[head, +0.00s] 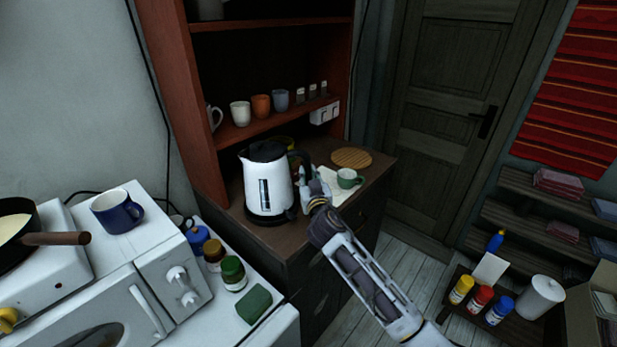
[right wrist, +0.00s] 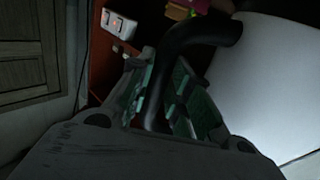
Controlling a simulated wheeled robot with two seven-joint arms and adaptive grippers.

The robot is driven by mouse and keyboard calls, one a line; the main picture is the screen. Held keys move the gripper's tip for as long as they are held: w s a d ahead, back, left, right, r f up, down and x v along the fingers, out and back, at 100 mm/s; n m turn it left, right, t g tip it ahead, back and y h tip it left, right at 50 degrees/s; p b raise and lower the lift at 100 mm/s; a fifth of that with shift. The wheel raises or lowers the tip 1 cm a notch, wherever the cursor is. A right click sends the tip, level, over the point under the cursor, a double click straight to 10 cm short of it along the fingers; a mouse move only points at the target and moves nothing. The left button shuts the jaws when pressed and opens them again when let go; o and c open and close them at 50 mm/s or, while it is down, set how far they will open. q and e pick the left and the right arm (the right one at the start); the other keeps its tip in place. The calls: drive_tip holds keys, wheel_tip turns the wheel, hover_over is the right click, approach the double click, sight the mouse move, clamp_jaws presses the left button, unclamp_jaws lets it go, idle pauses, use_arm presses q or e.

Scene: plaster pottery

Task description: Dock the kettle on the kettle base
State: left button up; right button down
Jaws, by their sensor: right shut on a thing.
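The white kettle (head: 268,187) with a black lid and black handle stands upright on the dark wooden cabinet top, in front of the red-brown shelf. A dark band shows at its foot; I cannot tell whether this is the kettle base or the kettle's own bottom. My right gripper (head: 307,192) is at the kettle's right side, shut on the handle. In the right wrist view the black handle (right wrist: 190,42) runs down between the fingers (right wrist: 158,100), with the white kettle body (right wrist: 270,85) to the right. My left gripper is not in view.
A green cup (head: 347,178) on a white cloth and a round wooden board (head: 351,157) lie right of the kettle. Several cups stand on the shelf behind, near a white socket (head: 325,113). Jars (head: 232,271) and a green sponge (head: 254,304) are at the front left.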

drive_tip(key=shift+f+b, duration=0.15)
drive_tip(key=shift+b, duration=0.2)
idle(0.4)
drive_tip(key=c, duration=1.6)
unclamp_jaws()
drive_tip(key=shift+f, duration=0.35)
drive_tip(key=shift+s+d+r, duration=0.1)
drive_tip(key=shift+s+d, duration=0.05)
drive_tip(key=shift+s, duration=0.9)
drive_tip(key=shift+s+d+r, duration=0.1)
drive_tip(key=shift+s, duration=0.95)
drive_tip(key=s, duration=0.6)
drive_tip(key=shift+s+d, duration=0.4)
drive_tip(key=shift+d, duration=0.05)
drive_tip(key=shift+f, duration=0.1)
